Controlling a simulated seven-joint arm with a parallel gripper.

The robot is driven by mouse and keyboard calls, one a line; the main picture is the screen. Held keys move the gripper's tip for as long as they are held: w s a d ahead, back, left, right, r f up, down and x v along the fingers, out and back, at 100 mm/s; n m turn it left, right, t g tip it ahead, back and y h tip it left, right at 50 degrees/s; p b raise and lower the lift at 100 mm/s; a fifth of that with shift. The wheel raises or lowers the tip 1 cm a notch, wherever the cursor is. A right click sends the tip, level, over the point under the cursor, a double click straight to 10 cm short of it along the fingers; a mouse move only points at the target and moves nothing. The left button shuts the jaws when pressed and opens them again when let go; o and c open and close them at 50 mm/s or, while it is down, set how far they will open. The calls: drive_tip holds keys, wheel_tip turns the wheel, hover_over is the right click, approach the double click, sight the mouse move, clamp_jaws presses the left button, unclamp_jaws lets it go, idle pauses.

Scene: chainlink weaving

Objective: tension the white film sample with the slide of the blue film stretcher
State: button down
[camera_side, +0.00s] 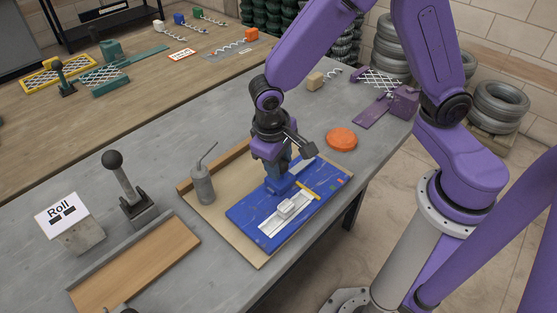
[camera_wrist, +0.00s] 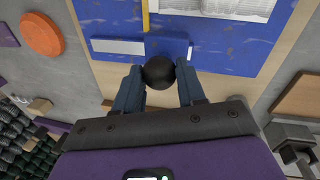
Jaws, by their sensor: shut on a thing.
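The blue film stretcher (camera_side: 256,203) lies flat on a tan board. The white film sample (camera_side: 272,228) lies along its near part, with a pale block on it. The film also shows at the top of the wrist view (camera_wrist: 235,8). My gripper (camera_side: 277,178) is low over the far-left edge of the stretcher. In the wrist view its two blue fingers are shut on a black ball knob (camera_wrist: 159,72), one on each side. The knob is in front of a raised blue block (camera_wrist: 165,45), which seems to be the slide. The fingers hide the knob in the side view.
A yellow bar (camera_side: 308,190) lies across the stretcher. A grey oil can (camera_side: 203,185) stands close to its left. An orange disc (camera_side: 341,138) lies behind it.

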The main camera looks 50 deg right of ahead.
drive_tip(key=d, duration=0.5)
drive_tip(key=c, duration=0.7)
unclamp_jaws()
drive_tip(key=a+r, duration=0.1)
drive_tip(key=r, duration=0.4)
drive_tip(key=a+r, duration=0.1)
drive_tip(key=r, duration=0.5)
drive_tip(key=a+r, duration=0.1)
drive_tip(key=r, duration=0.5)
drive_tip(key=shift+s+a+r, duration=0.1)
drive_tip(key=shift+s, duration=0.2)
drive_tip(key=s+d+f+n+y, duration=0.1)
drive_tip(key=s+d+f+n, duration=0.1)
drive_tip(key=s, duration=0.3)
drive_tip(key=s+d+f+n, duration=0.2)
drive_tip(key=s+d+n, duration=0.1)
drive_tip(key=s+n, duration=0.2)
drive_tip(key=s+d+f+n+y, duration=0.1)
drive_tip(key=s+d+f+n, duration=0.2)
drive_tip(key=s, duration=0.3)
drive_tip(key=shift+s+d+n+y, duration=0.3)
drive_tip(key=shift+d, duration=0.05)
